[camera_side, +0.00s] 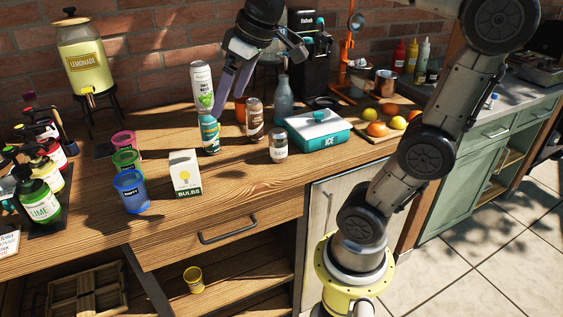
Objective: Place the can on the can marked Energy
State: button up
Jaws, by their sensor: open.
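A white and green can (202,88) stands roughly upright on top of a teal can (210,135), and the two appear to touch. The print on the teal can is too small to read, so I cannot tell whether it says Energy. A brown can (254,118) stands on the table to the right. My gripper (229,92) is open, just right of the white and green can, with its fingers pointing down and left. It looks empty, and I see no finger around the can.
Cups, including a blue cup (132,192), and a bulbs box (185,175) stand to the left. A small jar (278,145), an ice box (318,131) and a grey bottle (284,101) stand to the right. The wooden table's front centre is clear.

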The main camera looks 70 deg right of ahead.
jog(key=s+a+f, duration=0.5)
jog(key=s+f, duration=0.5)
jog(key=s, duration=0.1)
jog(key=shift+s+f+t, duration=0.2)
jog(key=shift+s+t, duration=0.1)
jog(key=shift+s, duration=0.1)
